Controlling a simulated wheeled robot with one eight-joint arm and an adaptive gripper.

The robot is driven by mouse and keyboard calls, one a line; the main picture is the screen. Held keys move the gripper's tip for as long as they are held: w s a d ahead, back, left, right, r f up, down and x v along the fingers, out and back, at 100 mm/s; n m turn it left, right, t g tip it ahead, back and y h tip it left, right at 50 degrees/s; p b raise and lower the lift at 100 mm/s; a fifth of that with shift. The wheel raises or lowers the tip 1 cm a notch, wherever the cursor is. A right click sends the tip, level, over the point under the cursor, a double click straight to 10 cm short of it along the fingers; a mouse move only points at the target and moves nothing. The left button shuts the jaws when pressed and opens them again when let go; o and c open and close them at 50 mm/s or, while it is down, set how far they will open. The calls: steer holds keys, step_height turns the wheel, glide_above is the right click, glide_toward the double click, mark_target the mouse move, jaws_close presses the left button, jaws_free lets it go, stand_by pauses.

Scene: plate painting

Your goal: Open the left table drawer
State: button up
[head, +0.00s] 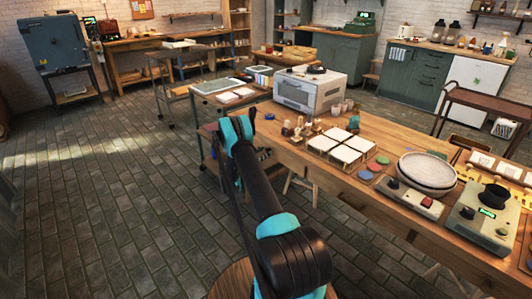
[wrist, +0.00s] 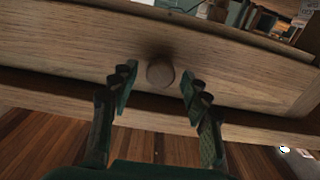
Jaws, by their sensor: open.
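In the wrist view a wooden drawer front (wrist: 90,50) spans the picture, with one round wooden knob (wrist: 160,73) near its middle. My gripper (wrist: 157,82) is open, with its dark fingertips to the left and right of the knob. Gaps show on both sides, and nothing is gripped. The drawer looks closed, though its edges are only partly in view. In the head view my arm reaches toward the near side of the long wooden worktable (head: 410,205). The drawer front and my gripper cannot be made out there.
The worktable holds white tiles (head: 345,146), colored discs (head: 374,168), a wide bowl (head: 428,172), a scale (head: 482,217) and an oven-like box (head: 309,92). A wheeled cart (head: 231,92) stands beyond my arm. The paved floor (head: 110,190) at left is free.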

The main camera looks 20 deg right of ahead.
steer(key=shift+x, duration=1.05)
jaws_close()
